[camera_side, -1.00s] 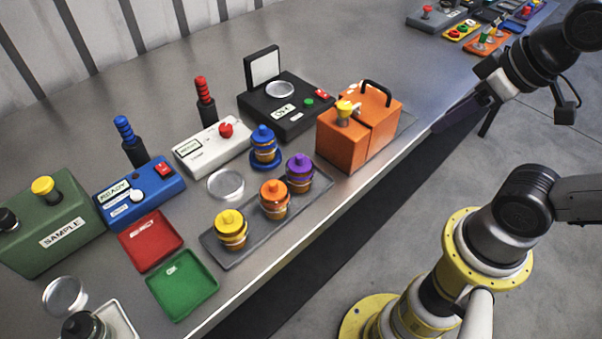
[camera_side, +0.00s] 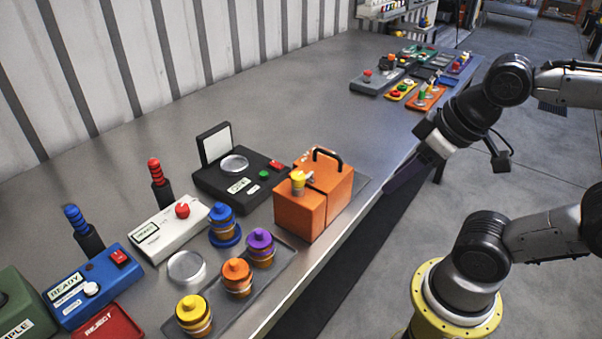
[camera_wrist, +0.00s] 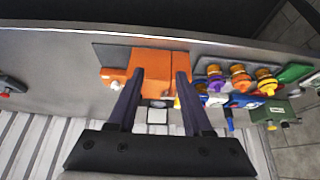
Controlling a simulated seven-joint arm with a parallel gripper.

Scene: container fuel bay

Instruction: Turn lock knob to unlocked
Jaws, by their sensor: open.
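An orange box (camera_side: 313,199) with a black carry handle (camera_side: 328,157) stands on a thin grey plate near the bench edge.
Yellow, orange, purple and blue capped canisters (camera_side: 195,315) stand left of the box. A black device (camera_side: 240,182) with a raised lid stands behind it. White and blue control boxes lie farther left. Small coloured panels (camera_side: 410,90) sit at the far bench end.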

